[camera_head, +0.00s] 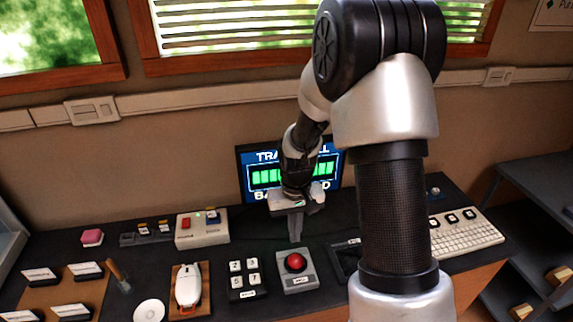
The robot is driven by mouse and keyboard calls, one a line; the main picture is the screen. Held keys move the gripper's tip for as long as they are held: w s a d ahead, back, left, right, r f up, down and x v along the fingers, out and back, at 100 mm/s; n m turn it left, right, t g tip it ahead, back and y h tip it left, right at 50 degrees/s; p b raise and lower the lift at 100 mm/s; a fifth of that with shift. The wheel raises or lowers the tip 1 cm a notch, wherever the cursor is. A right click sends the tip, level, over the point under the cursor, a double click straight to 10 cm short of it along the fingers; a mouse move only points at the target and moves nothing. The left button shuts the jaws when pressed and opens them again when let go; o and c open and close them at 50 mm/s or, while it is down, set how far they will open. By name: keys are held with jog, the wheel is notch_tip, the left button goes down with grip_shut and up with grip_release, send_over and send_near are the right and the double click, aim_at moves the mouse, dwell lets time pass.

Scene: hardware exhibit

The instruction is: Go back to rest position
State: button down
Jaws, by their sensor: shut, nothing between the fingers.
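My gripper (296,228) is shut and empty. It points down above the black table, just behind and above a grey box with a red button (295,263). Whether its tips touch the box cannot be told from this view. My arm reaches in from the right front and hides part of the table and screen.
A screen (262,197) with green bars stands behind my gripper. Left are a number keypad (246,281), a white mouse-like device (188,288), a switch box (202,230) and a white disc (149,311). A keyboard (466,233) lies right. A grey shelf (530,182) stands beyond the table's right end.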

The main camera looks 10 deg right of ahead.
notch_tip(320, 180, up, 10)
jog(key=s+t, duration=0.1)
jog(key=s, duration=0.1)
jog(key=s+r+t+p, duration=0.1)
jog(key=s+r+t, duration=0.3)
jog(key=s+r, duration=1.3)
jog(key=shift+a+r+t, duration=0.25)
jog(key=shift+r+t, duration=0.05)
jog(key=shift+r, duration=0.2)
